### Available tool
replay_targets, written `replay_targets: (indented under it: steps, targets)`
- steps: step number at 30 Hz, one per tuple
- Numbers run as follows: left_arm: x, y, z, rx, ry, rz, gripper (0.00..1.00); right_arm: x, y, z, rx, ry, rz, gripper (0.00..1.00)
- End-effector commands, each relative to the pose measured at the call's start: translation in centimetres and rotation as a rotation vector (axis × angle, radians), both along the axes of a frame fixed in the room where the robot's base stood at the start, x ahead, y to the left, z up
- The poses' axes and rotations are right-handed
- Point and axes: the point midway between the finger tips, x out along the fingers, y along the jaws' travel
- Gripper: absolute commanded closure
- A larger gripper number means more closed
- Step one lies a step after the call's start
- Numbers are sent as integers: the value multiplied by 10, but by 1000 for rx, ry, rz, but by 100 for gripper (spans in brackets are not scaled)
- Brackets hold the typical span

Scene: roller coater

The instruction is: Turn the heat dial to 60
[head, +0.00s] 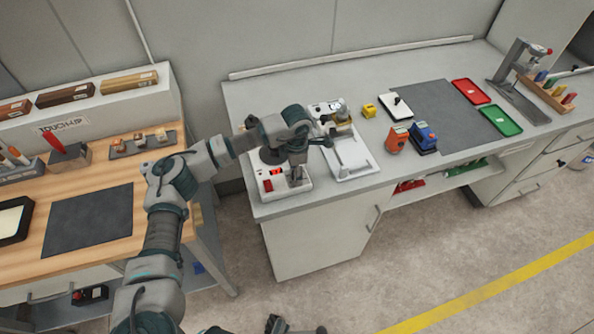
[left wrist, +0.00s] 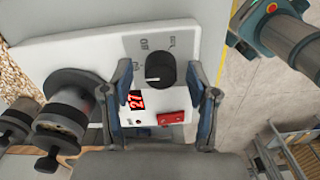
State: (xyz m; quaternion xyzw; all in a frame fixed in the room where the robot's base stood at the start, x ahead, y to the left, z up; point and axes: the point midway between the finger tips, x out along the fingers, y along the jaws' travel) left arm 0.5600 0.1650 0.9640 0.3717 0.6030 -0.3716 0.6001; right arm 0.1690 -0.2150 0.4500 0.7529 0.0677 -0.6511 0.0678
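The heat dial (left wrist: 160,70) is a black round knob with a white pointer line, on a white control box (head: 268,196). The box's red display (left wrist: 137,100) shows digits that look like 27; the display also shows in the head view (head: 277,171). A red switch (left wrist: 171,120) sits beside it. My left gripper (left wrist: 158,74) is open, with one finger on each side of the dial; I cannot tell whether they touch it. In the head view the left gripper (head: 296,174) is over the box and hides the dial. Part of my right gripper (head: 285,326) shows at the bottom edge.
A roller (left wrist: 75,100) stands close beside the left gripper.

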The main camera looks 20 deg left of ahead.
Motion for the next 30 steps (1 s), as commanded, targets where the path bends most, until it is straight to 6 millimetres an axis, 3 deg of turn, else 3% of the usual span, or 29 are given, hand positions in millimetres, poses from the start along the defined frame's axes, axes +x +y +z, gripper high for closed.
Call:
replay_targets:
  steps: [8,21,30]
  targets:
    - [1,-1,12,-2,-4,0,41,-1,1,0,2,-1,1,60]
    - [2,1,101,-2,-3,0,41,-1,1,0,1,-1,0,60]
    - [1,1,119,-2,1,0,41,-1,1,0,1,-1,0,60]
